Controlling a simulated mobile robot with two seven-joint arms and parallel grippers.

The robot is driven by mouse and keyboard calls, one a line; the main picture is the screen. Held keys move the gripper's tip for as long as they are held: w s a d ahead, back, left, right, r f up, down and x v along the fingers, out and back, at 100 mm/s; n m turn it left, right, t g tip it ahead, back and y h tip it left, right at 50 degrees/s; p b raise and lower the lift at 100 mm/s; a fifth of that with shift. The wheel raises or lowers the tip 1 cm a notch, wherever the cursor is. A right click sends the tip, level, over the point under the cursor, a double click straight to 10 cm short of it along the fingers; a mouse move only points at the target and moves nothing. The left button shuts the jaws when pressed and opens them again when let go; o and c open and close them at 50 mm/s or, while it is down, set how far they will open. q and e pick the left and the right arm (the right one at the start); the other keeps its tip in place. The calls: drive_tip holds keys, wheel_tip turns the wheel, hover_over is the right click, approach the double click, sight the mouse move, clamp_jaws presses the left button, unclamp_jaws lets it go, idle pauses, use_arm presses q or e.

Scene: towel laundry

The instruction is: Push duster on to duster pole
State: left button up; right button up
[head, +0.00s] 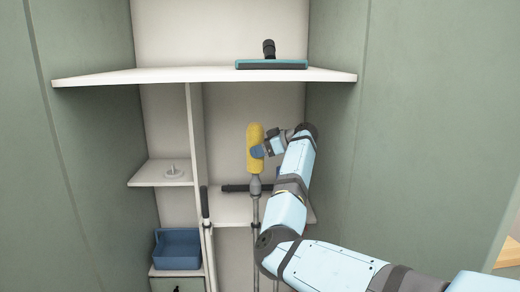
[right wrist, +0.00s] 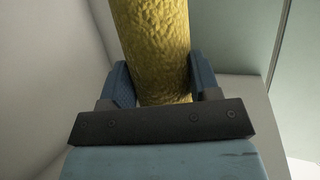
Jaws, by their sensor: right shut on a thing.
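The yellow duster (head: 254,142) is upright inside the closet, in the middle of the head view. My right gripper (head: 259,152) is shut on its lower part. In the right wrist view the duster (right wrist: 152,45) stands between the two blue fingers of the gripper (right wrist: 160,80). The grey duster pole (head: 255,215) stands upright directly below the duster, with a wider grey top. The duster's lower end appears to meet the pole's top; how far it sits on is not clear. My left gripper is not in view.
A white upper shelf (head: 150,77) holds a teal flat mop head (head: 271,64). Another pole with a dark grip (head: 205,203) stands left of the duster pole. A blue bin (head: 178,247) sits lower left. A small shelf (head: 150,176) carries a white hook-like piece. Green closet walls flank both sides.

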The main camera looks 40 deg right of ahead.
drive_tip(key=shift+f, duration=0.4)
drive_tip(key=o, duration=1.3)
drive_tip(key=shift+c, duration=0.2)
drive_tip(key=v, duration=0.6)
drive_tip(key=shift+s+p, duration=0.15)
drive_tip(key=shift+p, duration=0.3)
